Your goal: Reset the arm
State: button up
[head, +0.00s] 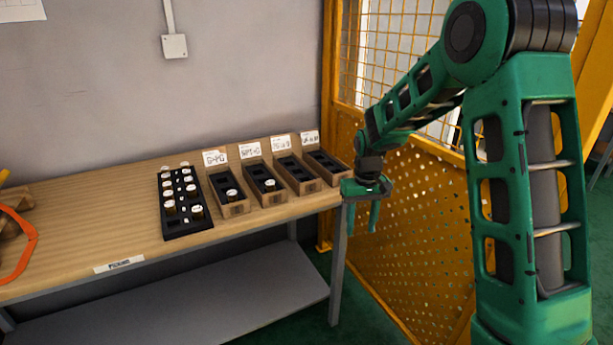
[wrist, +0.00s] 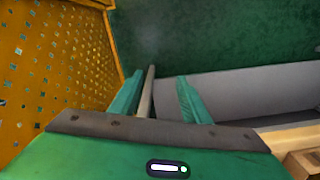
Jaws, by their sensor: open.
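My green arm is bent on the right side of the head view. My gripper (head: 361,215) hangs just off the right end of the wooden bench, beside the rightmost box and apart from it. Its fingers point down. In the wrist view my gripper (wrist: 158,100) shows two green fingers spread apart with nothing held between them. A grey table leg (wrist: 146,95) shows behind and below the fingers.
The bench (head: 130,235) carries a black tray (head: 187,230) with several white-capped parts and several labelled cardboard boxes (head: 237,208). A yellow perforated fence panel (head: 425,220) stands close behind my gripper. Green floor (wrist: 190,40) lies below. An orange loop (head: 30,240) is at the far left.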

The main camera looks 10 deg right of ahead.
jog(key=s+d+r+m, duration=0.2)
jog(key=s+d+r, duration=0.3)
jog(key=s, duration=0.3)
jog(key=s+d+r+m, duration=0.1)
jog(key=s+d+r, duration=0.4)
jog(key=s, duration=0.3)
jog(key=s+d+r+m, duration=0.1)
jog(key=s+m, duration=0.2)
jog(key=s, duration=1.7)
jog(key=shift+s+d, duration=0.15)
jog(key=shift+s, duration=0.1)
jog(key=shift+r, duration=0.1)
jog(key=shift+w+f, duration=0.25)
jog(key=shift+w, duration=0.35)
